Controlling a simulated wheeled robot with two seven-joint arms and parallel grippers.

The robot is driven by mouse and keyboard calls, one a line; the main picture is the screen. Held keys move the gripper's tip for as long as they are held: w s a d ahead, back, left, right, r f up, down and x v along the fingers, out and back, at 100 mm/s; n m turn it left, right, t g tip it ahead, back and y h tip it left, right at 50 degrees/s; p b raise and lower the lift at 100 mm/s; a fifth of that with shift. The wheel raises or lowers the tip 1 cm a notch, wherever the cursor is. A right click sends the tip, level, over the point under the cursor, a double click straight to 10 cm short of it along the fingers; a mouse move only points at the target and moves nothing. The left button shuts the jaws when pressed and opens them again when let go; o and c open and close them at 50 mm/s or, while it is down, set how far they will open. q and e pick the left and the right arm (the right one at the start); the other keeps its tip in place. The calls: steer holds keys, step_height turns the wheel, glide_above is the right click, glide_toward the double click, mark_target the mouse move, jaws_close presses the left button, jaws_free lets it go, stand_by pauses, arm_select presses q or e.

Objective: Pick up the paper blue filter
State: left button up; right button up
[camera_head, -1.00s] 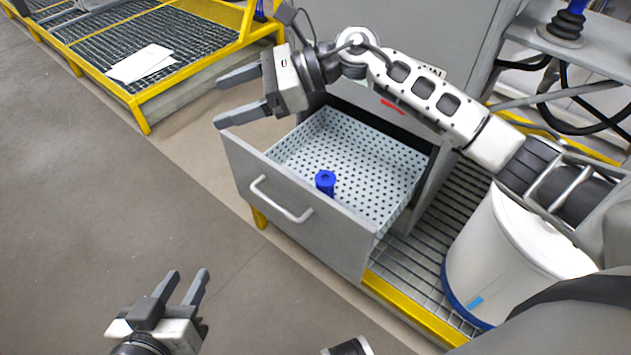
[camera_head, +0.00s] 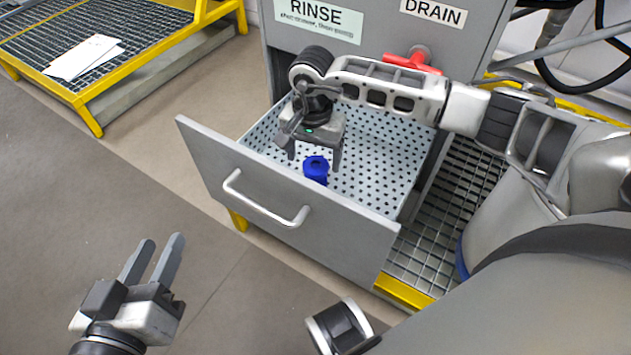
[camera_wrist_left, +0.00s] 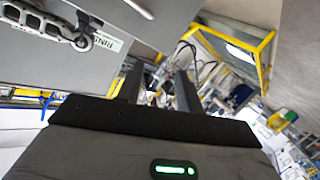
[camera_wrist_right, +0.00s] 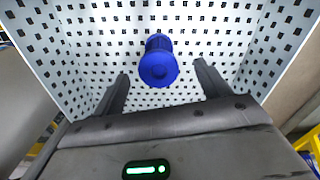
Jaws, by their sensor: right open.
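The blue filter (camera_head: 316,169) stands in the perforated open drawer (camera_head: 383,164), near its front panel. In the right wrist view the filter (camera_wrist_right: 158,64) shows as a ribbed blue piece with a round rim, a little beyond the fingertips and between their lines. My right gripper (camera_head: 313,162) points down into the drawer with its fingers open above and around the filter's sides; it also shows in the right wrist view (camera_wrist_right: 162,78). Nothing is between its fingers that I can see held. My left gripper (camera_head: 163,255) is open and empty over the floor, left of the drawer.
The drawer's grey front (camera_head: 285,190) with its handle (camera_head: 265,203) and side walls bound the space around my right gripper. A cabinet labelled RINSE and DRAIN stands behind, with a red valve handle (camera_head: 412,63). A yellow-framed grating (camera_head: 95,40) stands at the upper left.

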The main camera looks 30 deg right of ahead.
mark_target(316, 165)
steer(key=shift+f, duration=0.75)
steer(key=shift+f+b, duration=0.4)
steer(key=shift+f, duration=0.15)
steer(key=f, duration=0.1)
steer(key=f+b, duration=0.1)
steer(key=shift+d+f, duration=0.3)
steer(key=shift+f, duration=0.05)
steer(key=shift+f+b, duration=0.35)
steer(key=shift+f, duration=0.4)
steer(key=shift+r, duration=0.1)
steer(key=c, duration=1)
arm_select(q)
steer(key=shift+w+d+r+n+t+h, duration=0.15)
steer(key=shift+d+r+n+t+h, duration=0.2)
steer(key=shift+r+n+h, duration=0.2)
arm_select(e)
steer(key=shift+c, duration=0.2)
